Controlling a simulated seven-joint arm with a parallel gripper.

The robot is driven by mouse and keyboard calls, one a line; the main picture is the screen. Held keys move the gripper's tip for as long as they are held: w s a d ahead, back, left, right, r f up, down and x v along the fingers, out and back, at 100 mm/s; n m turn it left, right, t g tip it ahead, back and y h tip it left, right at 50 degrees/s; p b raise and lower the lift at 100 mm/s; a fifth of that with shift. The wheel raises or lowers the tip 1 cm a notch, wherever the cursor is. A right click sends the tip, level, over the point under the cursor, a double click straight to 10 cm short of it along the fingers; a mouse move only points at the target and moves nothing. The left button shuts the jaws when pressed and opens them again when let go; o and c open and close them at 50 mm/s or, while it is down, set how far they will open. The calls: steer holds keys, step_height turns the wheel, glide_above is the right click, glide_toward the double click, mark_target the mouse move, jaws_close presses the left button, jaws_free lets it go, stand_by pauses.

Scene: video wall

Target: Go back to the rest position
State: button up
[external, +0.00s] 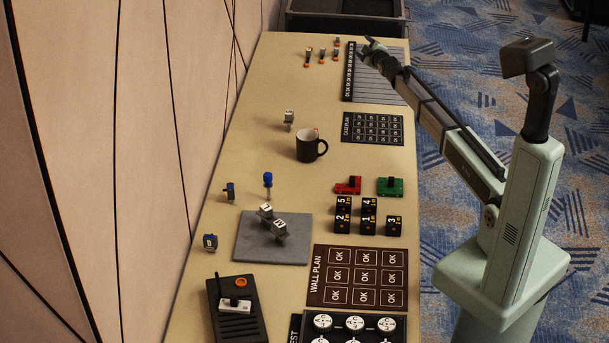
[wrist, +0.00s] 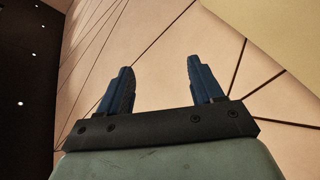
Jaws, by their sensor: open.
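My gripper (external: 372,46) is at the end of my outstretched arm in the external view, above the far right part of the table near the lined grey board. In the wrist view my gripper (wrist: 161,85) shows two blue fingers standing apart with nothing between them.
The long beige table (external: 225,140) holds a dark mug (external: 311,147), a grey plate (external: 255,247), a red block (external: 347,185), a green block (external: 390,187), a black radio-like device (external: 237,318) and several numbered black blocks. A dark bin (external: 345,22) stands beyond the far end. The table's middle left is mostly bare.

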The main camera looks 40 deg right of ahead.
steer(key=s+d+f+m+g+h, duration=0.1)
steer(key=s+d+f+m+h, duration=0.35)
steer(key=s+d+f, duration=1.15)
steer(key=s+d+f+m+g, duration=0.2)
steer(key=s+f+m, duration=0.1)
steer(key=s+f, duration=0.45)
steer(key=s+a+f+g+y, duration=0.25)
steer(key=s+a+f, duration=0.25)
steer(key=a+f, duration=0.45)
steer(key=s+a+f+g+y, duration=0.25)
steer(key=s+a+f, duration=0.25)
steer(key=a+f, duration=0.5)
steer(key=s+a+f+g+y, duration=0.2)
steer(key=s+a+f+y, duration=0.25)
steer(key=a+f, duration=0.55)
steer(key=s+a+f+g, duration=0.3)
steer(key=s+a+g, duration=0.1)
steer(key=s+a, duration=0.55)
steer(key=s+a+g, duration=0.2)
steer(key=s+a, duration=0.1)
steer(key=s, duration=0.6)
steer(key=s+a+g, duration=0.3)
steer(key=s+a, duration=0.1)
steer(key=s, duration=0.5)
steer(key=s+a+g, duration=0.3)
steer(key=s, duration=0.5)
steer(key=shift+s+a+f+y, duration=0.3)
steer(key=shift+s+f, duration=0.1)
steer(key=shift+f, duration=0.05)
